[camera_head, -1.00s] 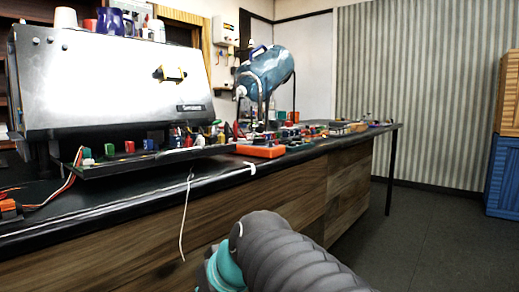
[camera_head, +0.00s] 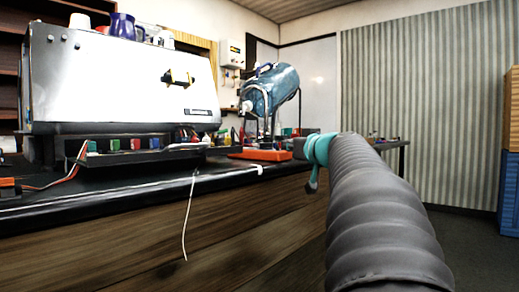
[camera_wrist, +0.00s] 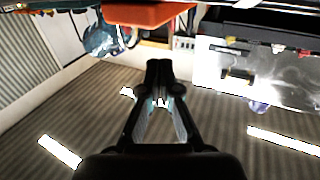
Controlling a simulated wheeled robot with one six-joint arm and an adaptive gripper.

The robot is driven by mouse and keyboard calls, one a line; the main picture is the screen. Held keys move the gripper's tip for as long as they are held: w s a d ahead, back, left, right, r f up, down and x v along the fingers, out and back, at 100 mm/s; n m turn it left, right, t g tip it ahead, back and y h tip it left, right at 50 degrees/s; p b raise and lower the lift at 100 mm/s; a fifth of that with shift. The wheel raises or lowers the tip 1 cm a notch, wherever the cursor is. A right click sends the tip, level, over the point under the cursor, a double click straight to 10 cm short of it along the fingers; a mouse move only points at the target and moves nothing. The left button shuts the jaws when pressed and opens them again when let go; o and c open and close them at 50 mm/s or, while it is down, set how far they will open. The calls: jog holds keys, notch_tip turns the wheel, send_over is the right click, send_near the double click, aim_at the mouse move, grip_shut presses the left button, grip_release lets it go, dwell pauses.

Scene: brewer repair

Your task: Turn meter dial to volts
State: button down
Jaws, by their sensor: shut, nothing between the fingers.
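No meter dial can be made out in either view. A flat orange item (camera_head: 262,155) lies on the counter by the front edge, and may be the meter or a tray. In the wrist view, which is upside down, an orange item (camera_wrist: 150,14) shows at the top edge, beyond my fingertips. My gripper (camera_wrist: 159,68) is shut and empty, its tips together and apart from anything. In the head view my arm reaches toward the counter just right of the orange item; the fingers are hidden there.
A steel brewing machine (camera_head: 125,80) stands on the counter (camera_head: 110,198) at left, with cups on top and coloured connectors below. A blue tank (camera_head: 270,88) on a stand is behind the orange item. A loose white wire (camera_head: 187,220) hangs over the front edge. Floor at right is clear.

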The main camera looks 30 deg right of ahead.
aim_at(265, 144)
jog(key=w, duration=0.4)
jog(key=w+d+p, duration=0.1)
jog(key=w, duration=0.7)
jog(key=shift+w+d, duration=0.15)
jog(key=shift+w, duration=0.1)
jog(key=shift+d+f, duration=0.1)
